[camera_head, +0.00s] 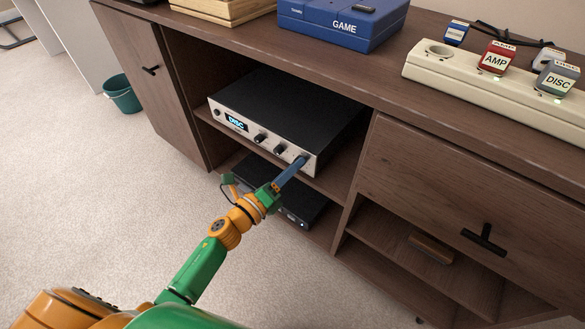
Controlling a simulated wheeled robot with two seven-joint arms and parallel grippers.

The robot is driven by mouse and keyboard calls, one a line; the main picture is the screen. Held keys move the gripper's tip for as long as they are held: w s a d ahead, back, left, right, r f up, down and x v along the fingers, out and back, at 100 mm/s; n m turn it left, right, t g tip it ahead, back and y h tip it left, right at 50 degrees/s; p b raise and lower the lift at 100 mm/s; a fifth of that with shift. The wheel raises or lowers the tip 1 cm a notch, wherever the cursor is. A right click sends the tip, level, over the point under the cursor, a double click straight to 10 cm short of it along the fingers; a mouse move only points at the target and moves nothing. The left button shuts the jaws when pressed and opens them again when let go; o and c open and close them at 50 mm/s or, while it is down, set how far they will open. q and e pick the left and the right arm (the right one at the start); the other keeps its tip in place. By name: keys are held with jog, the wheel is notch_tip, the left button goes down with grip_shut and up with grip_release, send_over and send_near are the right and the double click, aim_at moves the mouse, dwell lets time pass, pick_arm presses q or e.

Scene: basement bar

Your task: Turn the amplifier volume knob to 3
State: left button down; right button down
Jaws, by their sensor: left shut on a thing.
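The amplifier (285,108) sits on the upper open shelf of the brown cabinet. Its silver front has a lit display (237,123) reading DISC and several dark knobs, among them one at the middle (261,138) and one right of it (280,149). My left gripper (301,162) reaches up from below, its blue fingers shut at the front's right end. The volume knob there is hidden by the fingers, and its setting cannot be read. My right gripper is not in view.
A second black device (304,208) lies on the shelf below, behind my left wrist. The cabinet top (385,62) overhangs the amplifier. On it are a blue GAME box (340,22) and a power strip (480,93) with labelled plugs. A green bin (122,94) stands on the floor.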

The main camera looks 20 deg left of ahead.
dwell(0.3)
pick_arm(q)
jog(key=c, duration=0.6)
grip_release()
jog(key=v, duration=0.7)
jog(key=shift+p, duration=0.3)
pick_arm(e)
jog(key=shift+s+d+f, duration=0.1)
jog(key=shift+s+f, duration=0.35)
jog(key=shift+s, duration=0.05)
